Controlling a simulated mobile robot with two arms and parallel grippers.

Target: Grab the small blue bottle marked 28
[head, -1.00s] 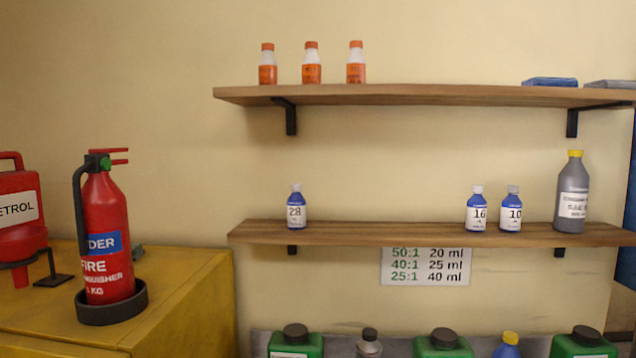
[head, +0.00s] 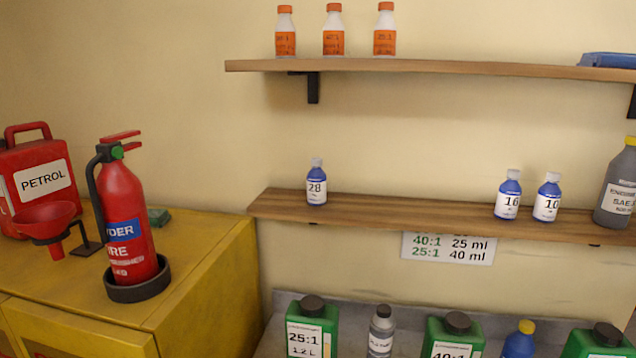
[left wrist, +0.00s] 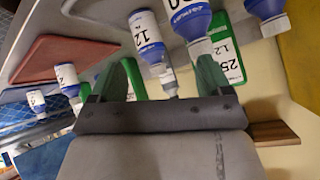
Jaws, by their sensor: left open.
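The small blue bottle marked 28 (head: 317,182) stands upright near the left end of the lower wooden shelf (head: 420,213) in the head view. It has a white cap and a white label, and nothing touches it. Two similar blue bottles, marked 16 (head: 508,195) and 10 (head: 547,198), stand well to its right on the same shelf. My left gripper (left wrist: 163,66) shows only in the left wrist view, open, its fingers apart. A bottle marked 12 (left wrist: 146,34) appears upside down beyond the fingers. I cannot make out the 28 bottle there. My right gripper is not in view.
Orange-labelled bottles (head: 333,32) stand on the upper shelf (head: 440,67). A grey bottle (head: 617,185) stands far right on the lower shelf. A fire extinguisher (head: 126,215) and petrol can (head: 42,178) stand on the yellow cabinet (head: 195,270). Green jugs (head: 312,328) stand below.

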